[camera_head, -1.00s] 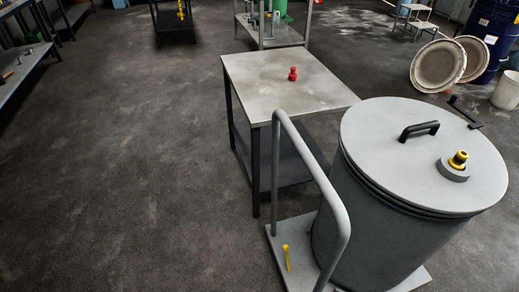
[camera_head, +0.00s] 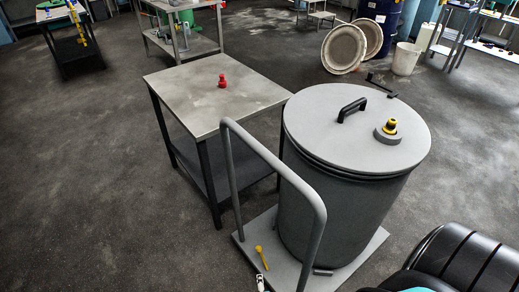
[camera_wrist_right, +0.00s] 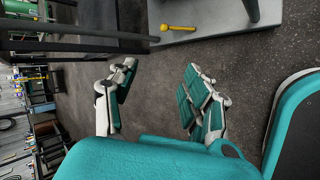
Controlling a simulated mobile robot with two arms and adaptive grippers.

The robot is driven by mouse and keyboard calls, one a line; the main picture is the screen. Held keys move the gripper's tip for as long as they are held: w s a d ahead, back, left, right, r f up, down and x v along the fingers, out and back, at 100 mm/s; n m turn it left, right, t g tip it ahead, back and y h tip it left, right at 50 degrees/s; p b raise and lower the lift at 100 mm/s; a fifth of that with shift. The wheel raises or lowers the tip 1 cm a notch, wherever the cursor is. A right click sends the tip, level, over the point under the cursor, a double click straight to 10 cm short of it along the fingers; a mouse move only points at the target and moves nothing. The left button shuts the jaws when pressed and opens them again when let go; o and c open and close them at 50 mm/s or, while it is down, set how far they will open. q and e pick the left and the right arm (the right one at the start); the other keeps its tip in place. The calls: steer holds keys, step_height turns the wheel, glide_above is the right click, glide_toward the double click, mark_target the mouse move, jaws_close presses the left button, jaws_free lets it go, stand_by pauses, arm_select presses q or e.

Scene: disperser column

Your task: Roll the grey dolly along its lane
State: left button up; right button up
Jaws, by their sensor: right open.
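The grey dolly (camera_head: 350,262) stands on the dark floor, with a tall tubular push handle (camera_head: 272,158) at its left side and a small yellow lever (camera_head: 261,257) on its deck. A large grey lidded drum (camera_head: 340,215) stands upright on it. In the right wrist view the dolly's deck (camera_wrist_right: 212,14) shows at the top, with the yellow lever (camera_wrist_right: 179,28). My right gripper (camera_wrist_right: 156,85) is open and empty, its fingers apart over bare floor and clear of the dolly. My left gripper is not in view.
A metal-topped table (camera_head: 205,95) with a red knob-like piece (camera_head: 222,81) stands close behind the dolly's handle. Round lids (camera_head: 343,49), a blue drum (camera_head: 378,12) and a white bucket (camera_head: 406,58) stand at the back.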

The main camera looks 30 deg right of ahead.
steer(key=w+r+t+h, duration=0.1)
steer(key=w+r+t, duration=0.15)
steer(key=r, duration=0.65)
steer(key=w+r+t+h, duration=0.2)
steer(key=w+r, duration=0.2)
steer(key=r, duration=0.4)
steer(key=m+t+h, duration=0.2)
steer(key=t+h, duration=0.1)
steer(key=h, duration=0.2)
glide_toward(262, 151)
steer(key=p+x, duration=0.1)
steer(key=x, duration=0.2)
steer(key=f+p+x, duration=0.1)
steer(key=p+x, duration=0.1)
steer(key=x, duration=0.2)
steer(key=p+x, duration=0.2)
steer(key=x, duration=0.2)
steer(key=shift+w+d+f, duration=0.1)
steer(key=shift+w+f, duration=0.05)
steer(key=shift+w, duration=0.05)
steer(key=shift+c, duration=0.2)
jaws_close()
